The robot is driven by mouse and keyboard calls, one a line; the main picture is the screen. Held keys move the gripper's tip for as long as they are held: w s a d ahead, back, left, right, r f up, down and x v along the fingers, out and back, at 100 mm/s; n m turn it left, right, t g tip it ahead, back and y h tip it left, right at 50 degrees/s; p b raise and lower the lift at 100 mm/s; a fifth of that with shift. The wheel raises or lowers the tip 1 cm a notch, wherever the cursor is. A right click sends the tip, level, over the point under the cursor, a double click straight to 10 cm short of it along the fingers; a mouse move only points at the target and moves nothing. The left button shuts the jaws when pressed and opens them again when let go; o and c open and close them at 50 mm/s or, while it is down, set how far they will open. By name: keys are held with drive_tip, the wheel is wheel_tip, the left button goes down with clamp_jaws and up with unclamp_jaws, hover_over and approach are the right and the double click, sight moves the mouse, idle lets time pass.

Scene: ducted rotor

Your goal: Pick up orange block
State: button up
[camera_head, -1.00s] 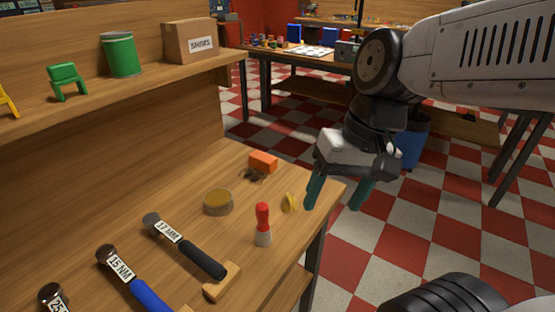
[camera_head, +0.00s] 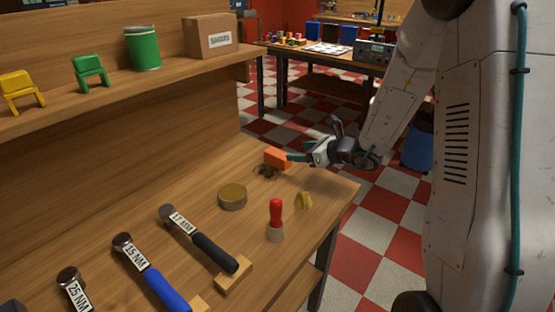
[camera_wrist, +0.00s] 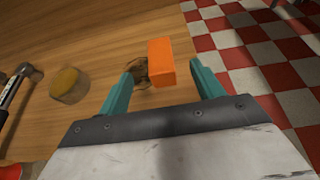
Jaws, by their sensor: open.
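The orange block (camera_head: 278,158) sits on the wooden workbench (camera_head: 185,200) near its far right corner. In the wrist view the orange block (camera_wrist: 161,62) lies ahead of and between the fingers, nearer the right one. My gripper (camera_head: 290,157) is open and low at the block's right side in the head view. It also shows in the wrist view (camera_wrist: 162,85) with its two teal fingers apart and nothing clamped. In the head view a finger overlaps the block's right edge; I cannot tell whether they touch.
A dark spidery object (camera_head: 265,171) lies beside the block. A shelf (camera_head: 170,72) runs above the bench.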

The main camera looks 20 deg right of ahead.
sight(279, 153)
drive_tip(key=shift+w+f, duration=0.35)
drive_tip(key=shift+w, duration=0.05)
drive_tip(key=x, duration=0.7)
drive_tip(key=shift+s+a+f, duration=0.15)
drive_tip(key=shift+s+a, duration=0.15)
drive_tip(key=c, duration=1.1)
